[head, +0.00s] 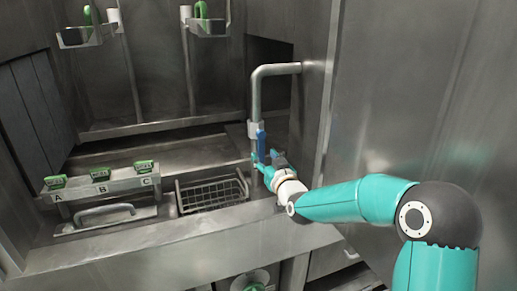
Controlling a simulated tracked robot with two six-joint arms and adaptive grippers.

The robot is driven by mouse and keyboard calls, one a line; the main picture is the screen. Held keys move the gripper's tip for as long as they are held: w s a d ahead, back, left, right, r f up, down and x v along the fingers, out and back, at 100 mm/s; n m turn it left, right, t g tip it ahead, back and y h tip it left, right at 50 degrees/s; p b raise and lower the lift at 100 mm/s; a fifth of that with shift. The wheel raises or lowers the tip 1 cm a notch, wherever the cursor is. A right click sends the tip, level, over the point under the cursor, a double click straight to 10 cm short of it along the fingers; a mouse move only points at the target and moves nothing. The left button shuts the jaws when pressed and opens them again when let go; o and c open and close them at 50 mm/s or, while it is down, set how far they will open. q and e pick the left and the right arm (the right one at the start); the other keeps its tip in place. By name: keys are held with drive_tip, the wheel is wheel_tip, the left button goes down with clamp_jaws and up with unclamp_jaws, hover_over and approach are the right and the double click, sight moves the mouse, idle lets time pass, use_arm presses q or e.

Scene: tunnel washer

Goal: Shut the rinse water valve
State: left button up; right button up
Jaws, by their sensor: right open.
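The rinse water valve sits on a grey pipe (256,90) that bends down from the right-hand wall. Its pale body (253,129) is on the vertical run, and its blue lever (261,143) stands upright, along the pipe. My right gripper (266,160) is open at the lower end of the blue lever. The fingers appear close beside or around the lever; I cannot tell whether they touch it. My left gripper is not in view.
A wire basket (211,193) lies below and left of the valve. The steel wall (420,90) closes off the right. A metal ledge (170,238) runs along the front.

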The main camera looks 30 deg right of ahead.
sight(262, 153)
drive_tip(key=shift+p+x, duration=0.35)
drive_tip(key=shift+x, duration=1.45)
clamp_jaws()
